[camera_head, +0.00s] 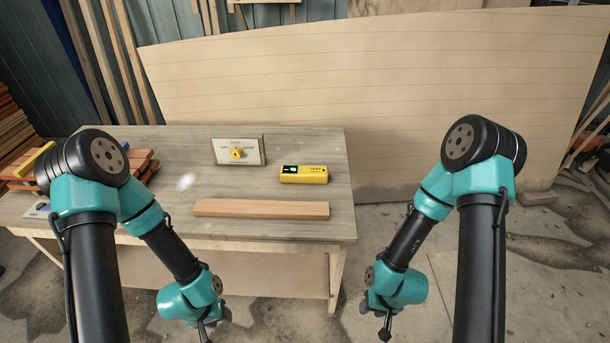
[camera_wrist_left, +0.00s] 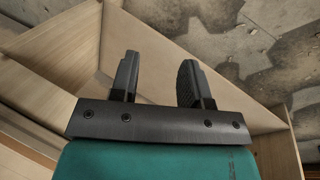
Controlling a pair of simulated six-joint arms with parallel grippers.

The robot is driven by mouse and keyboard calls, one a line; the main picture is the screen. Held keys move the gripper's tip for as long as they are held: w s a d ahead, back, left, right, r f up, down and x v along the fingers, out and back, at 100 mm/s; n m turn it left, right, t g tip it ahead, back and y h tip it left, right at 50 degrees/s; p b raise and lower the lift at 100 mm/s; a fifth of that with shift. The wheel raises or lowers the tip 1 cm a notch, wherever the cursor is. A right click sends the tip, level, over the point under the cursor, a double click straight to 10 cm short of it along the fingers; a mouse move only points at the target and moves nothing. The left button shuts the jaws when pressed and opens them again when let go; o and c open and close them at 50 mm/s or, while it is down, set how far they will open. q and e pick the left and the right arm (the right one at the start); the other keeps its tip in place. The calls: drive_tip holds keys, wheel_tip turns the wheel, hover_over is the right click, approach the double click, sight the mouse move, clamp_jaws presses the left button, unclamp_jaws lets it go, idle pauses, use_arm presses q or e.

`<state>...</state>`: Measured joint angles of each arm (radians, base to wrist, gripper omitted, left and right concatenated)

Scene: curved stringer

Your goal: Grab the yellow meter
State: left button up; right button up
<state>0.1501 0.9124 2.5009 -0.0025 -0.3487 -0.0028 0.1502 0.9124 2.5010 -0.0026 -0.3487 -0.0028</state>
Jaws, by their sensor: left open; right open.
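The yellow meter (camera_head: 304,174) lies on the right part of the wooden table, with a dark display showing green at its left end. My left gripper (camera_head: 203,335) is low in front of the table, below and to the left of the meter, and only partly in view. The left wrist view shows its two fingers (camera_wrist_left: 159,82) apart with nothing between them. My right gripper (camera_head: 385,335) is low, to the right of the table's front edge, and away from the meter. Its fingers are small and hard to make out.
A wooden bar (camera_head: 261,209) lies on the table (camera_head: 180,215) in front of the meter. A white panel with a yellow knob (camera_head: 238,152) stands behind and left of it. Reddish wood pieces (camera_head: 140,163) lie at the left. A large curved board (camera_head: 400,100) stands behind the table.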

use_arm(q)
drive_tip(key=shift+o, duration=0.4)
drive_tip(key=o, duration=0.9)
